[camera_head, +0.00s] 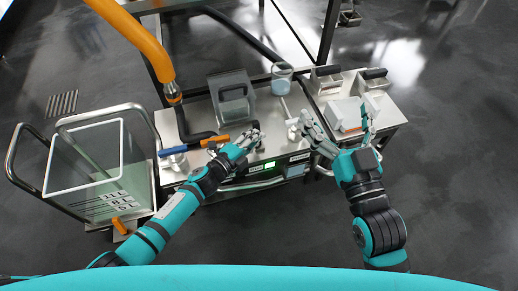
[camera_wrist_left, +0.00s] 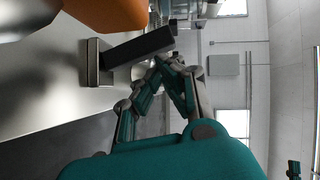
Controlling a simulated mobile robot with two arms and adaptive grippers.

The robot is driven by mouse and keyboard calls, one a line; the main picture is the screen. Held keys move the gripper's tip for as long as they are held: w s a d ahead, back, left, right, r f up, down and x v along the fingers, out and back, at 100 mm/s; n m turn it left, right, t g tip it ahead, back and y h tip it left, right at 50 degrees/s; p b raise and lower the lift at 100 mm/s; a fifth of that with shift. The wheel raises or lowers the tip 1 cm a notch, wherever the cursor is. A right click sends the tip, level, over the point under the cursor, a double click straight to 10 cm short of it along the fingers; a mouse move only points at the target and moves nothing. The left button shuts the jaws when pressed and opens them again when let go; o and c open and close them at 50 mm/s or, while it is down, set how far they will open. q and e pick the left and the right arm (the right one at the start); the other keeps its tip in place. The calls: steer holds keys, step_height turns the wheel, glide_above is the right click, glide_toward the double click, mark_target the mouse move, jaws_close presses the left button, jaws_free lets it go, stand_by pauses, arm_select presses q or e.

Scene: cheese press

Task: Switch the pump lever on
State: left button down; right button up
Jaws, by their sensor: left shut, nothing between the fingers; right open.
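A black lever (camera_wrist_left: 140,48) on a small metal base shows in the left wrist view; I take it to be the pump lever. In the head view a small dark piece (camera_head: 254,125), probably the same lever, stands on the steel bench at my left fingertips. My left gripper (camera_head: 250,138) is shut and empty. In the left wrist view its fingers (camera_wrist_left: 165,72) are beside the lever's end; I cannot tell whether they touch it. My right gripper (camera_head: 336,122) is open and empty over the right part of the bench.
A blue and orange valve handle (camera_head: 215,140) lies left of my left gripper. A clear beaker (camera_head: 281,78) and a grey transparent box (camera_head: 232,96) stand behind. A white block (camera_head: 346,112) is by my right gripper. A panel with a green display (camera_head: 270,165) is on the bench front.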

arm_select(q)
steer(key=shift+w, duration=0.25)
arm_select(e)
steer(key=shift+d+f+g, duration=0.1)
steer(key=shift+f+g, duration=0.5)
steer(key=shift+f, duration=0.3)
arm_select(q)
steer(key=shift+a, duration=0.1)
steer(key=shift+r, duration=0.1)
